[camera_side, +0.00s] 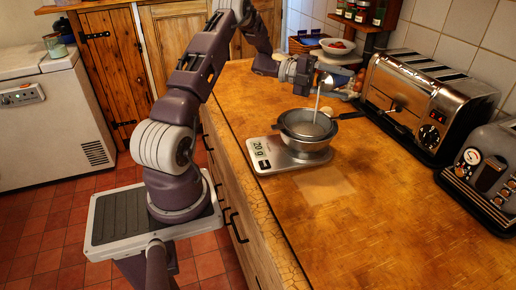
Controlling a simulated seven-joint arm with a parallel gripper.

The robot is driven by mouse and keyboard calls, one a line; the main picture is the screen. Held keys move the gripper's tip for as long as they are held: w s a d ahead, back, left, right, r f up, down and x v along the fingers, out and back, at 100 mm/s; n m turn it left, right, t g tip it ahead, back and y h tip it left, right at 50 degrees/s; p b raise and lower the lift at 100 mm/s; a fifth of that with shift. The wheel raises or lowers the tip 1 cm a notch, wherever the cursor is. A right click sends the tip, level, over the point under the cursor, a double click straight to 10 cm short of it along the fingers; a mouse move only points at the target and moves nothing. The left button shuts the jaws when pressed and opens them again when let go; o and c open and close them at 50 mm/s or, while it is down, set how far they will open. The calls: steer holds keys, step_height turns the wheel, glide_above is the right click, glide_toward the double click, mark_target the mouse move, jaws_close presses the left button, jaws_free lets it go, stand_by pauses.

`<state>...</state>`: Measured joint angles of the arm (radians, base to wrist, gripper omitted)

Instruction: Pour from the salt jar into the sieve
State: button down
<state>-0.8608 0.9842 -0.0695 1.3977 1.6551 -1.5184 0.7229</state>
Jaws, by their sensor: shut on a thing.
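My gripper (306,77) is shut on the salt jar (326,84), a small silvery vessel tipped over above the sieve. A thin white stream runs down from the jar into the sieve (292,130). The sieve has a dark handle reaching right and sits over a bowl (305,144) on a kitchen scale (268,164). Pale material shows inside the sieve. The scale's display seems to read about 20 g. The gripper hides part of the jar, and its fingertips are hard to make out.
A chrome toaster (440,118) stands close to the right of the sieve handle, with a second appliance (488,178) nearer. Behind are a bowl of red food (337,46) and a shelf with small jars (362,12). The front of the wooden worktop (400,235) is clear.

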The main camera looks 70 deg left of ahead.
steer(key=n+g, duration=0.1)
steer(key=n, duration=0.1)
steer(key=w+n+g, duration=0.1)
steer(key=n+g, duration=0.1)
steer(key=n, duration=0.1)
steer(key=w+a+n+g, duration=0.1)
steer(key=n, duration=0.2)
steer(key=shift+w+f+y, duration=0.1)
steer(key=shift+f+y, duration=0.2)
steer(key=n+g, duration=0.1)
steer(key=w+r+n+g, duration=0.1)
steer(key=n, duration=0.1)
steer(key=w+a+n+g+h, duration=0.1)
steer(key=shift+w+r, duration=0.1)
steer(key=shift+r, duration=0.15)
stand_by(1.5)
